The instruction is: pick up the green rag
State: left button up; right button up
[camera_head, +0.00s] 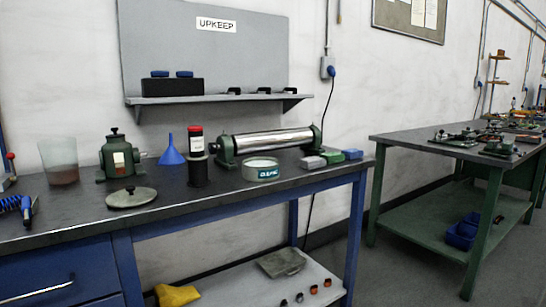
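A small green folded-looking piece (331,157) lies on the dark top of the blue workbench near its right end. It is between a grey-mauve block (313,162) and a blue block (353,154). It may be the green rag, but it is too small to tell cloth from a solid block. Neither of my grippers is in view.
On the bench (85,222) stand a roller machine (265,142), a white tub (261,169), a red-capped jar (196,141), a blue funnel (171,151) and a green pot (119,157). A yellow cloth (177,295) lies on the lower shelf. A green table (400,143) stands right, across a floor gap.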

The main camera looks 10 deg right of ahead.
aim_at(333, 157)
jog(key=i+l+u, duration=0.15)
jog(key=l+u, duration=0.65)
jog(key=l, duration=0.15)
jog(key=l+u, duration=0.3)
jog(key=l, duration=1.95)
jog(key=u, duration=0.05)
